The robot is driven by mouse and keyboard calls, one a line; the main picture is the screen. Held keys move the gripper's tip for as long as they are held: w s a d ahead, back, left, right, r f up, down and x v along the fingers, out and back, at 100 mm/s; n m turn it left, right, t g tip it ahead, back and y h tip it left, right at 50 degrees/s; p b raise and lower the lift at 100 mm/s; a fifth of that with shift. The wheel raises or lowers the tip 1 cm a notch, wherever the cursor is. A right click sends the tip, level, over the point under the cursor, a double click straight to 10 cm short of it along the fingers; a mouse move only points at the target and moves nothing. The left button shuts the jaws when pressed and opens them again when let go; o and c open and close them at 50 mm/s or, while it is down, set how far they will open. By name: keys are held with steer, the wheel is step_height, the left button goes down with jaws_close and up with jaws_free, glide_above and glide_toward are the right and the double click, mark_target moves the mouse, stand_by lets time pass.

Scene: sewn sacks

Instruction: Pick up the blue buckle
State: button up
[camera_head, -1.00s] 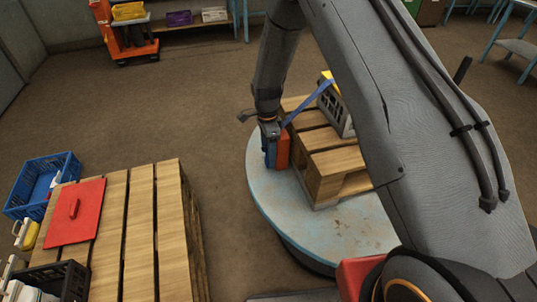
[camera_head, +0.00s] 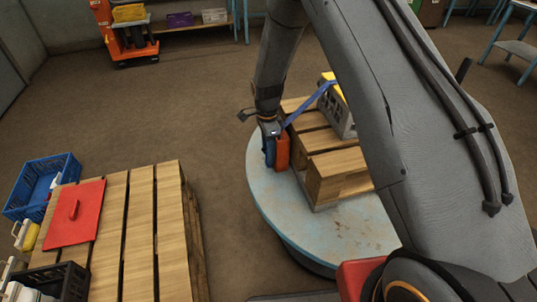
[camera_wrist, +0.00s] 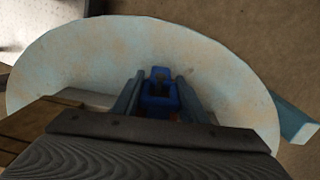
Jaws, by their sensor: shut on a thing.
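The blue buckle (camera_wrist: 158,92) shows in the wrist view between the two fingers of my gripper (camera_wrist: 160,88), which is shut on it. In the head view my gripper (camera_head: 270,150) hangs beside the wooden pallet, above the left part of the round pale-blue table (camera_head: 275,205). A blue strap (camera_head: 307,104) runs from near my gripper up to the grey crate (camera_head: 338,112) on the pallet. The buckle itself is mostly hidden by my gripper in the head view. A red-orange piece (camera_head: 283,150) is just right of my gripper.
The wooden pallet (camera_head: 335,165) stands on the round table close to my gripper. At lower left, another slatted pallet (camera_head: 140,235) holds a red lid (camera_head: 75,212) and a black crate (camera_head: 66,281). A blue crate (camera_head: 32,198) is beside it. Open floor lies between.

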steer(key=s+a+b, duration=0.1)
steer(key=a, duration=0.8)
steer(key=s+a, duration=0.2)
steer(key=a, duration=0.6)
steer(key=shift+s+a+r+b, duration=0.2)
steer(key=shift+s+a+b, duration=0.1)
steer(key=shift+a+b, duration=0.1)
steer(key=shift+d, duration=0.1)
